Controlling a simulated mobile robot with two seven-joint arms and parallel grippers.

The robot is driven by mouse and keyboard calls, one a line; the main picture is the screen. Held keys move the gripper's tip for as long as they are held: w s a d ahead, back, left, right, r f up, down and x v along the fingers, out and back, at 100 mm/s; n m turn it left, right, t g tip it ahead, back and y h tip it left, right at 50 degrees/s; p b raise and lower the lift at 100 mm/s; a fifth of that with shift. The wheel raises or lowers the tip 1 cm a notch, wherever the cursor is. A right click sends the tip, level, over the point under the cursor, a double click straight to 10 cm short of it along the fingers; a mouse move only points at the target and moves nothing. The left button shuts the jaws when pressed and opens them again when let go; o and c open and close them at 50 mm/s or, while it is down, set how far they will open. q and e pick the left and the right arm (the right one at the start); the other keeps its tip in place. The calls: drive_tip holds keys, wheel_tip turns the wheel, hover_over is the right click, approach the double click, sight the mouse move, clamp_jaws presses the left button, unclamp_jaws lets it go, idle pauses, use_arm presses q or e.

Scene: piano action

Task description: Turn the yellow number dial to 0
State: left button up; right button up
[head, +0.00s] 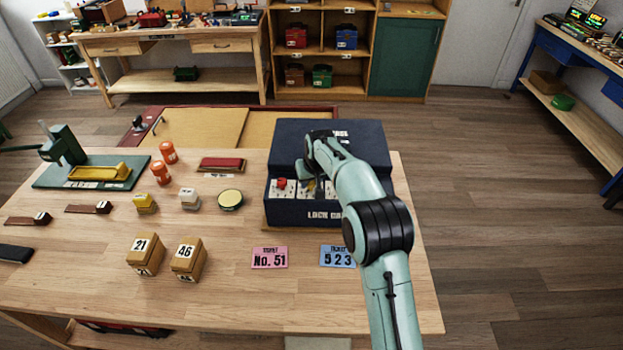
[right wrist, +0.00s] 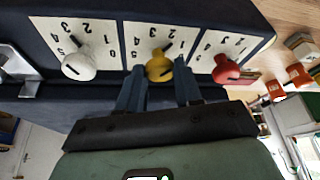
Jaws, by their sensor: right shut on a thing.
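The dark blue lock case (head: 330,216) stands at the right of the table, its dial panels facing up under my right arm. In the right wrist view the yellow number dial (right wrist: 158,67) sits between the white dial (right wrist: 78,65) and the red dial (right wrist: 226,70), each on a white numbered plate. The red dial also shows in the head view (head: 282,183). My right gripper (right wrist: 160,82) is shut on the yellow dial, one finger on each side. The dial's dark pointer slants up and right in the wrist view; I cannot tell its exact number. My left gripper is out of view.
Left of the case are a round yellow-topped tin (head: 231,198), orange bottles (head: 168,152) and numbered wooden blocks (head: 188,258). A pink ticket (head: 269,258) and a blue ticket (head: 338,256) lie in front. The table's right front corner is clear.

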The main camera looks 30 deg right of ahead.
drive_tip(key=m+h, duration=0.1)
drive_tip(key=m, duration=0.1)
drive_tip(key=m+p, duration=0.1)
drive_tip(key=m, duration=0.1)
drive_tip(key=shift+w+a+r+m+g+h, duration=0.1)
drive_tip(key=shift+w+a+m+g+h, duration=0.1)
drive_tip(key=shift+m+g+h, duration=0.4)
drive_tip(key=shift+m+h, duration=0.1)
drive_tip(key=shift+m, duration=0.5)
drive_tip(key=m, duration=0.2)
drive_tip(key=shift+m+g+h+p, duration=0.3)
drive_tip(key=shift+g+p, duration=0.05)
drive_tip(key=shift+g, duration=0.05)
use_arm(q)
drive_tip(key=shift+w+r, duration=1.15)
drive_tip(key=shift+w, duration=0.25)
use_arm(e)
drive_tip(key=shift+w+a+m+g, duration=0.1)
drive_tip(key=shift+m+g, duration=0.5)
drive_tip(key=shift+m, duration=1.2)
drive_tip(key=o, duration=1)
